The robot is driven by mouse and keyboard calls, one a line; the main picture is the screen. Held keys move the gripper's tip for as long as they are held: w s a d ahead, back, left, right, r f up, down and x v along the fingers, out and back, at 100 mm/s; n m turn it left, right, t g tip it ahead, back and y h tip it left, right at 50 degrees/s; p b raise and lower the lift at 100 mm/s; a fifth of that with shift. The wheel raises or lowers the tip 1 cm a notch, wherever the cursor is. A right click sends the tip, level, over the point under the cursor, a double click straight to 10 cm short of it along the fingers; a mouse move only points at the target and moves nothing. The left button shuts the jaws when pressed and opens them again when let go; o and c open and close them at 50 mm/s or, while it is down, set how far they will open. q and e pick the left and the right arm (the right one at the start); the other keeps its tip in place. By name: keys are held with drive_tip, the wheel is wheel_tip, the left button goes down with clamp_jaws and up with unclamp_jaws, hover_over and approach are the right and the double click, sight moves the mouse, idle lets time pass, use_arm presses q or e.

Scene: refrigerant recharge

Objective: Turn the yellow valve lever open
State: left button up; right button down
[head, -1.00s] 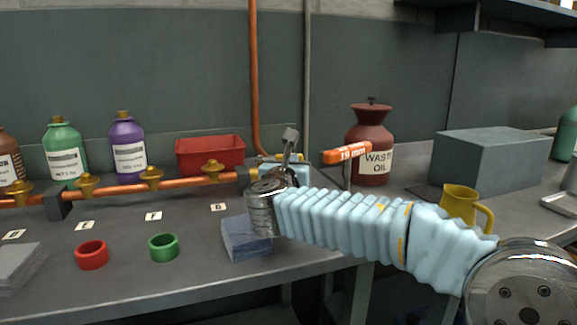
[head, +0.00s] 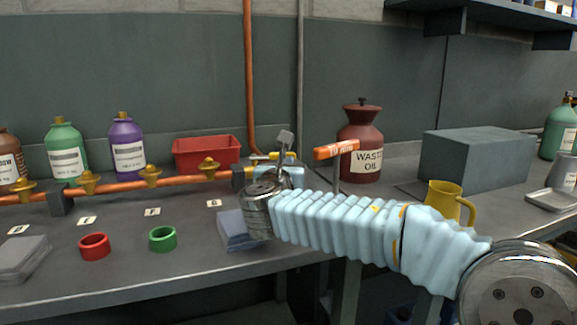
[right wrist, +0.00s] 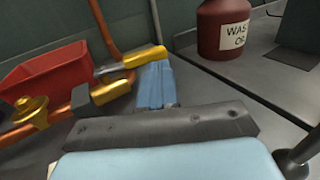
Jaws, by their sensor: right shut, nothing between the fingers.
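The yellow valve lever (head: 262,156) sits at the right end of the copper pipe, partly hidden behind my right gripper in the head view. In the right wrist view the lever (right wrist: 145,57) slants up to the right. My right gripper (right wrist: 155,72) is shut and empty, its blue fingers together beside the lever's right end. Whether they touch it I cannot tell. In the head view the right gripper (head: 287,169) is largely hidden behind its wrist. My left gripper is not in view.
The copper pipe (head: 120,187) carries several brass valves. A red bin (head: 206,153) stands behind it. A yellow mug (head: 442,198) is near my right arm. Red (head: 94,247) and green (head: 162,239) rings lie in front.

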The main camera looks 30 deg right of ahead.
drive_tip(key=s+a, duration=0.1)
drive_tip(key=s, duration=0.2)
drive_tip(key=s+a, duration=0.2)
drive_tip(key=s, duration=0.1)
drive_tip(key=s+a+b, duration=0.1)
drive_tip(key=s, duration=0.2)
drive_tip(key=shift+s+a, duration=0.2)
drive_tip(key=shift+a, duration=0.2)
